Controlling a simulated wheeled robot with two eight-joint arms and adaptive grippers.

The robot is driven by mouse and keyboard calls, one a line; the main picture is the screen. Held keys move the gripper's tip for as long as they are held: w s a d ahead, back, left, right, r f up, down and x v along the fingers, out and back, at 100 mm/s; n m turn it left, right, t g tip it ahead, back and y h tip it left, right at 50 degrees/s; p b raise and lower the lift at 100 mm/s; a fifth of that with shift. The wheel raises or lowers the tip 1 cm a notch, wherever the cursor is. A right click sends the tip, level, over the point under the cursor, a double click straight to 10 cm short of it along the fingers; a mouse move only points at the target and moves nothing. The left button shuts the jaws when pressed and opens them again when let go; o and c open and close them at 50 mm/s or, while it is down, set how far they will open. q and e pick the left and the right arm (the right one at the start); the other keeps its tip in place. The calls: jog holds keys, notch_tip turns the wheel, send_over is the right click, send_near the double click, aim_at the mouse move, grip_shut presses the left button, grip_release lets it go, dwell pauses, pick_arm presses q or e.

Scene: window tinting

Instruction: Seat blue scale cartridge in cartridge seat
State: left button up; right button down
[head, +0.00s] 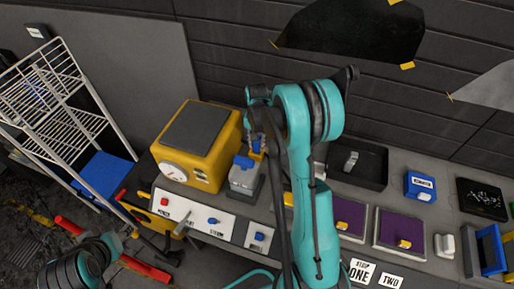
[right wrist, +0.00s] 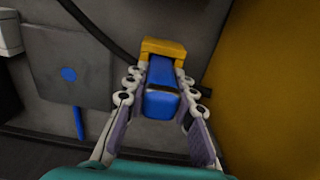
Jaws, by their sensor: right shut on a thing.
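My right gripper (head: 257,143) is beside the yellow machine, above a small grey block (head: 244,182). In the right wrist view its two fingers (right wrist: 160,112) are shut on the sides of the blue cartridge (right wrist: 161,98). A yellow piece (right wrist: 163,48) sits at the cartridge's far end. In the head view a blue part (head: 244,162) shows at the top of the grey block, just under the gripper. Whether the cartridge touches a seat there cannot be told.
The yellow machine (head: 196,145) with a dial stands close left of my right gripper. A white panel (head: 193,212) with coloured buttons lies in front. Purple pads (head: 392,222), a black tray (head: 360,178) and a blue box (head: 420,186) stand to the right. A white wire rack (head: 45,90) is at left.

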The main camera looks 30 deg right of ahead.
jog(key=shift+f, duration=0.7)
jog(key=shift+r, duration=0.1)
jog(key=shift+f+b, duration=0.3)
jog(key=shift+b, duration=0.1)
jog(key=shift+s+f, duration=0.1)
jog(key=shift+s, duration=0.05)
jog(key=c, duration=1.4)
grip_release()
jog(key=shift+a, duration=0.1)
jog(key=shift+c, duration=0.2)
jog(key=shift+o, duration=0.9)
jog(key=shift+f, duration=0.1)
